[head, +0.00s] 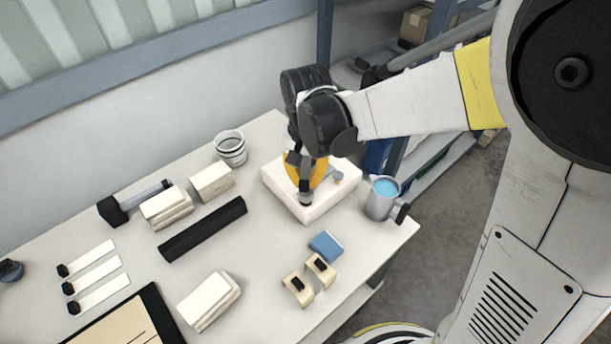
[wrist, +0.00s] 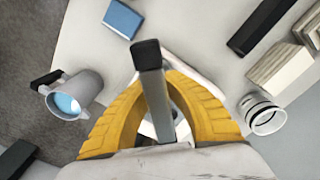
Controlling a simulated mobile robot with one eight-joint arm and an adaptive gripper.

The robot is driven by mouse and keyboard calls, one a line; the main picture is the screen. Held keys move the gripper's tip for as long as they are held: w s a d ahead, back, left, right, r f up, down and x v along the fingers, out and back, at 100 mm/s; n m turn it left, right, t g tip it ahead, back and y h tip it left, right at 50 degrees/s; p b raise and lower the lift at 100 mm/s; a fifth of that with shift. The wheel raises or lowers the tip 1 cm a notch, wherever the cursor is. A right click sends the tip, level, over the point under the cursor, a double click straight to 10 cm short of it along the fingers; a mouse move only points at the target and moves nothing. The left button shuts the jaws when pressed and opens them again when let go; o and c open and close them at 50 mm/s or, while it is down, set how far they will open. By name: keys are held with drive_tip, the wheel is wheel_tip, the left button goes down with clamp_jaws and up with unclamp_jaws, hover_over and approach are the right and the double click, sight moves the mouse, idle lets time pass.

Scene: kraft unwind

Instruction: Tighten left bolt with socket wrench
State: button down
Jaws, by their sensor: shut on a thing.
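My gripper (head: 318,172) has yellow fingers and is over the white block (head: 277,185) near the table's right end. It is shut on the socket wrench (head: 305,188), a grey bar with a dark end. In the wrist view the wrench (wrist: 155,95) runs between the yellow fingers (wrist: 160,130), its dark end pointing away from my gripper. In the head view the wrench's lower end is at the block's near side. A small grey bolt head (head: 338,176) shows on the block, right of the wrench. The left bolt is not visible; I cannot tell whether the wrench's socket is on it.
A grey jug with blue liquid (head: 383,198) stands close right of the block. A striped cup (head: 231,148) stands behind left. A blue box (head: 326,246) and two cream blocks (head: 308,277) lie in front. A black bar (head: 203,229) lies to the left.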

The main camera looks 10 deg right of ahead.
idle(0.4)
drive_tip(key=shift+f+m, duration=0.1)
drive_tip(key=shift+m, duration=2.2)
